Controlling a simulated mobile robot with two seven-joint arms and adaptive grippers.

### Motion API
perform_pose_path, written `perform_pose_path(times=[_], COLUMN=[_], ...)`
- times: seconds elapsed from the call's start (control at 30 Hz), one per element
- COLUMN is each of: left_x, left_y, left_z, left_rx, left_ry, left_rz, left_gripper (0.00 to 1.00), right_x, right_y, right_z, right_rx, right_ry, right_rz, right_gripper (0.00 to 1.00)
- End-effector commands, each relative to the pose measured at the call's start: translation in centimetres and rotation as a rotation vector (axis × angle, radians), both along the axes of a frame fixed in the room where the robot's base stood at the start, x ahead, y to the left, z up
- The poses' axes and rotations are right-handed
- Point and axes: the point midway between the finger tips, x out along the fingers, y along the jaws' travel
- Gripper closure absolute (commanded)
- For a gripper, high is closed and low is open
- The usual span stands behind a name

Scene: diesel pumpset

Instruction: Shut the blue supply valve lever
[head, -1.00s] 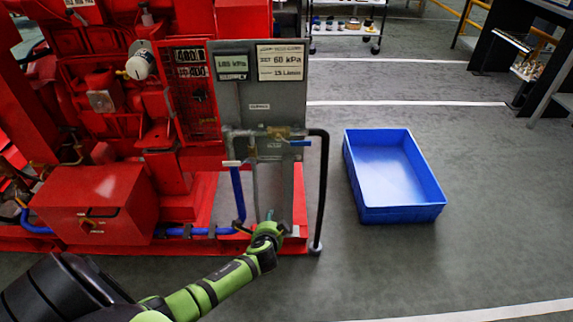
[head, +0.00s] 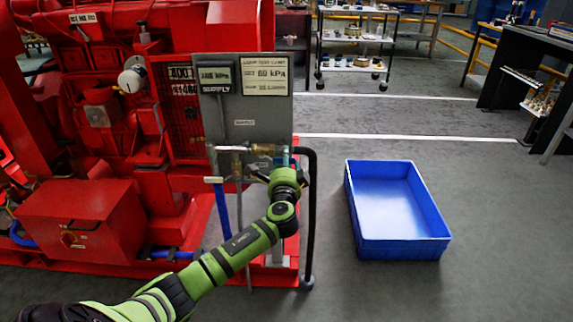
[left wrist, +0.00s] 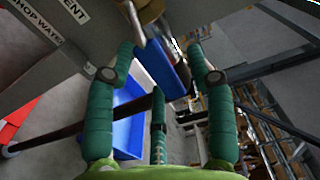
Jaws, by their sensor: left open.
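The brass supply valve (head: 262,149) sits on the pipe across the front of the grey panel (head: 243,112). In the head view my left gripper (head: 277,169) is just below and right of the valve and largely hides the blue lever. In the left wrist view the blue lever (left wrist: 166,62) sticks out from the brass valve body (left wrist: 150,12). It lies between the spread green fingers of my left gripper (left wrist: 165,76), which is open; I cannot tell whether any finger touches it. My right gripper is in neither view.
A black bent pipe (head: 312,215) stands just right of my gripper. The red pumpset (head: 85,215) fills the left side. A blue tray (head: 397,250) lies on the floor to the right, with clear floor around it. A wheeled cart (head: 355,46) stands behind.

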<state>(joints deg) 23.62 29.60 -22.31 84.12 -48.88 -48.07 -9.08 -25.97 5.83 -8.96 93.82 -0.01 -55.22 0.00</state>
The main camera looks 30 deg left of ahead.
Motion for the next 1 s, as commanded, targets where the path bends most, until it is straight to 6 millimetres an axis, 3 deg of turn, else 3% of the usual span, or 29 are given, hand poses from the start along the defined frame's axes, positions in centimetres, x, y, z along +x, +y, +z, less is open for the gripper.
perform_pose_path(times=[0.2,0.23,0.37,0.77,1.0], left_x=[0.1,0.1,0.1,0.1,0.0], left_y=[0.1,0.1,0.0,0.1,0.1], left_z=[0.0,0.0,0.0,0.2,1.1], left_rx=[0.0,0.0,-0.001,-0.027,-0.137], left_ry=[0.0,0.0,0.001,-0.017,-0.084], left_rz=[0.0,0.0,0.0,0.001,0.002], left_gripper=[0.46,0.5,1.0,1.0,1.0], right_x=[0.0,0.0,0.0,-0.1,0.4], right_y=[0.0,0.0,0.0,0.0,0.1], right_z=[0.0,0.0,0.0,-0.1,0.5], right_rx=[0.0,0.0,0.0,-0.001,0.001], right_ry=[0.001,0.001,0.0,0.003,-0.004], right_rz=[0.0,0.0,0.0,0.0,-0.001], right_gripper=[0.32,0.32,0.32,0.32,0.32])
